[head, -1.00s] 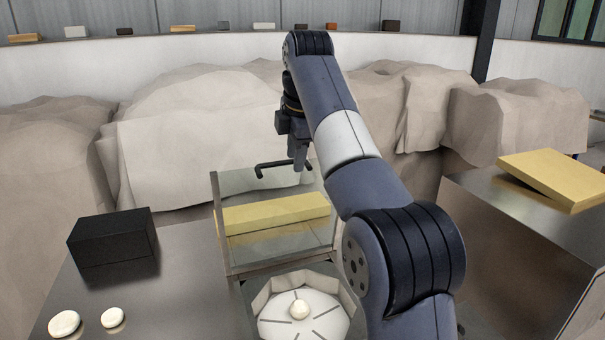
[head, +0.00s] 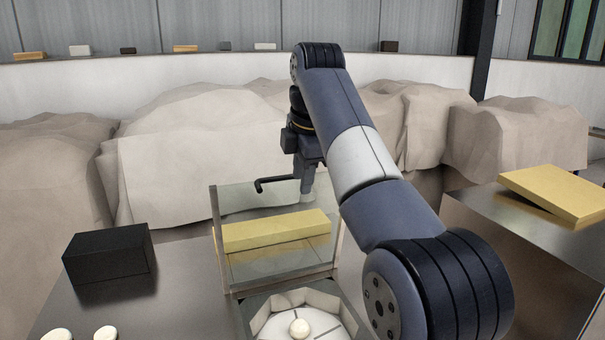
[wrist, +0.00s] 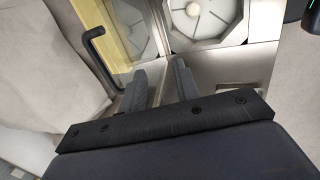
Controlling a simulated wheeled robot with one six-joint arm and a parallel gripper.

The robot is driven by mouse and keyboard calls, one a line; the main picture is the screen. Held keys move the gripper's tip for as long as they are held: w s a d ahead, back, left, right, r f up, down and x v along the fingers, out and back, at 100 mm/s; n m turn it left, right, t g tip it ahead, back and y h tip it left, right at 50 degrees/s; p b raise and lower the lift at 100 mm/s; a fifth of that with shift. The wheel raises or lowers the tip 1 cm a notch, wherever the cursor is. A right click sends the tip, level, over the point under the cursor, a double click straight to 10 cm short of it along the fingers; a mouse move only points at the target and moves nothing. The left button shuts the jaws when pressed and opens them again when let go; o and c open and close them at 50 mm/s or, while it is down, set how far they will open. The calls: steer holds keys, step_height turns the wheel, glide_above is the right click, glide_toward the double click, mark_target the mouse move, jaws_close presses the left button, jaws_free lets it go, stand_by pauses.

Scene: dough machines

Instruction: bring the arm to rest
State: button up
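My gripper (head: 307,198) hangs at the end of my raised arm, near the far edge of a clear-walled guard (head: 225,200). In the wrist view my gripper (wrist: 160,72) shows two grey fingers standing apart with nothing between them, so it is open and empty. A black bent handle (head: 272,183) is at the guard, just left of my gripper. It also shows in the wrist view (wrist: 92,42). I cannot tell whether the fingers touch the guard.
A yellow block (head: 276,231) lies behind the guard's panel. A black box (head: 108,254) and two dough pieces are on the left counter (head: 180,290). A yellow slab (head: 555,193) lies on a metal cabinet at right.

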steer(key=w+a+f+p, duration=0.1)
steer(key=w+a+p, duration=0.1)
steer(key=w+p, duration=0.2)
steer(key=w+a+f+p, duration=0.1)
steer(key=w+p, duration=0.3)
steer(key=w, duration=0.4)
steer(key=shift+w+a+f+p, duration=0.15)
steer(key=shift+a+f+p, duration=0.15)
steer(key=shift+a+f, duration=0.15)
steer(key=shift+r, duration=0.1)
